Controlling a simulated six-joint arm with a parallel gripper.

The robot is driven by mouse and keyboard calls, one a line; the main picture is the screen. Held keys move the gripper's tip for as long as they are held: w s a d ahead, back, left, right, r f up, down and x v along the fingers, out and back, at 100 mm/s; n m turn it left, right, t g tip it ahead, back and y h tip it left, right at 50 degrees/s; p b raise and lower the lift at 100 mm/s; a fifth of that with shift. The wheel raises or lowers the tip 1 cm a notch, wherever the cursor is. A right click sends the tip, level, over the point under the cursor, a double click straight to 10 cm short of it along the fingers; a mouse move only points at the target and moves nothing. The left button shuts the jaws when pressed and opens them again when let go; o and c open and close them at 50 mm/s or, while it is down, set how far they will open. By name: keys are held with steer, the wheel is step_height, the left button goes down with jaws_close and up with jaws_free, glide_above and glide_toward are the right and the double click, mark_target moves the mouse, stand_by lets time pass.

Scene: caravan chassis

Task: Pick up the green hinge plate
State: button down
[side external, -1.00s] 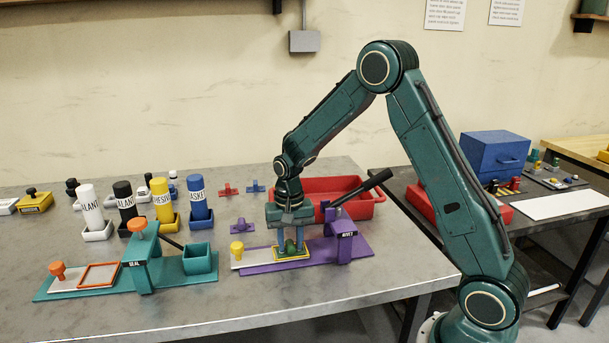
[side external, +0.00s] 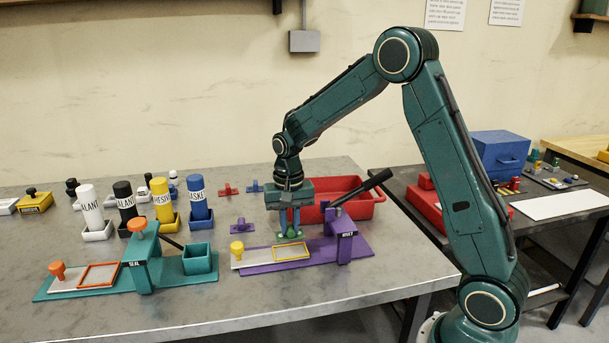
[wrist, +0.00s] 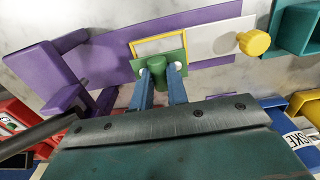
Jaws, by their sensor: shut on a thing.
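The green hinge plate (wrist: 169,85) is a small flat green plate with a round green knob on top. My gripper (side external: 290,230) is shut on it, with the blue fingers on either side of the knob in the wrist view (wrist: 160,80). In the side view the plate (side external: 291,236) hangs at the fingertips, raised above the purple rivet fixture (side external: 262,267). The yellow-framed square (side external: 292,251) on the fixture shows below it. The fingers hide part of the plate.
The rivet press (side external: 341,236) with its black lever stands close on the right. A red tray (side external: 370,210) is behind. The teal seal fixture (side external: 95,288) and labelled bottles (side external: 90,209) are to the left. Purple, red and blue plates lie loose behind.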

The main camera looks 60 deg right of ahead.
mark_target(290, 225)
step_height(290, 225, up, 15)
stand_by(0.4)
stand_by(0.5)
